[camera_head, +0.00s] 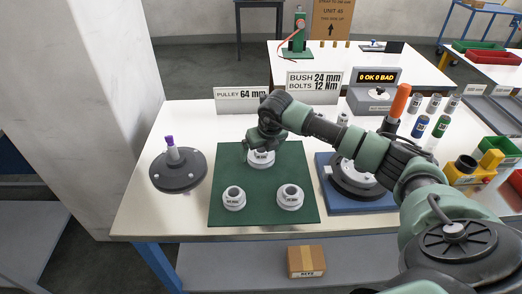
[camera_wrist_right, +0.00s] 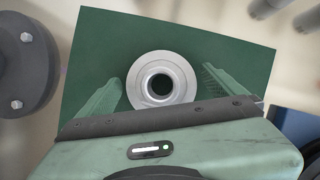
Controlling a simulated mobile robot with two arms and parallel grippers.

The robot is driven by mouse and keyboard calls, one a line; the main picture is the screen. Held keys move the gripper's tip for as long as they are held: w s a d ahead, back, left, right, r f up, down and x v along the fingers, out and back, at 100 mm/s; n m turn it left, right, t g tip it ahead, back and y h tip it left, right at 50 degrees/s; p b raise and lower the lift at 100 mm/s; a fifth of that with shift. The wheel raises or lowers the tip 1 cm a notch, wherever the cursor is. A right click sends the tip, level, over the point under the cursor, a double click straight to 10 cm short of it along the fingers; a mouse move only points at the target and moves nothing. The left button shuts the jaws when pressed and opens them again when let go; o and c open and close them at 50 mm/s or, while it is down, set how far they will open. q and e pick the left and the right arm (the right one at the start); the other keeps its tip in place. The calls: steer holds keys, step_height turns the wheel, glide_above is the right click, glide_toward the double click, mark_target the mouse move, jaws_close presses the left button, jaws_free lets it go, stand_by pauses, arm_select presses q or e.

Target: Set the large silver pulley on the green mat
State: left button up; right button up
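A silver pulley (camera_head: 261,161) stands on the green mat (camera_head: 225,165) near its back edge and looks the largest of three. Two smaller silver pulleys, at front left (camera_head: 234,199) and front right (camera_head: 290,198), are also on the mat. My right gripper (camera_head: 263,146) is directly above the back pulley and hides part of it. In the right wrist view, the fingers (camera_wrist_right: 163,74) are open, one on each side of the pulley (camera_wrist_right: 141,66), with green mat showing in the gaps. My left gripper is not in view.
A dark round flange with a purple-tipped post (camera_head: 178,170) stands left of the mat. A blue plate (camera_head: 370,203) with a silver-and-black round part lies to the right, under my arm. Signs (camera_head: 241,99) and a counter display (camera_head: 373,91) line the back edge.

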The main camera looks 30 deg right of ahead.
steer(key=b+v, duration=0.2)
steer(key=v, duration=1)
stand_by(0.4)
